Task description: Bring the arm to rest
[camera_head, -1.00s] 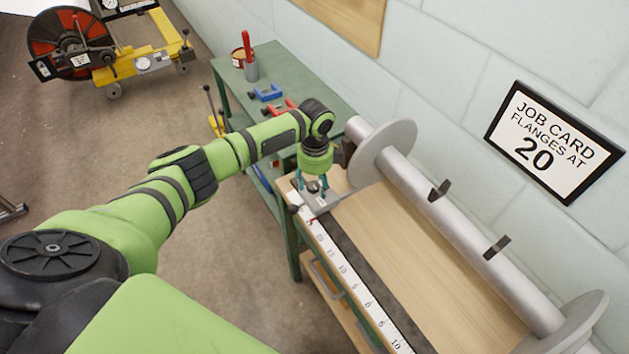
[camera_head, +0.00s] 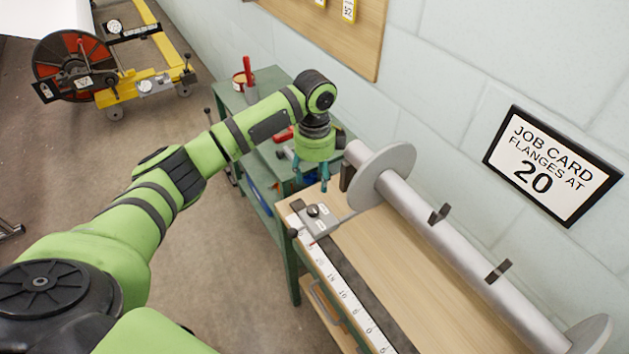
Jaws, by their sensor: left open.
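My left arm reaches in from the left over the floor to the far end of the wooden bench. My left gripper (camera_head: 311,189) points down with its teal fingers apart and nothing between them. It is above and behind the grey slider with a black knob (camera_head: 313,212), apart from it as far as I can see. My right gripper is out of view.
The green table (camera_head: 270,82) behind holds a red-handled tool and small clamps, partly hidden by my arm. The job card (camera_head: 552,165) on the wall reads flanges at 20. A yellow cart with a reel (camera_head: 75,70) stands far left. The bench top (camera_head: 400,270) is mostly clear.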

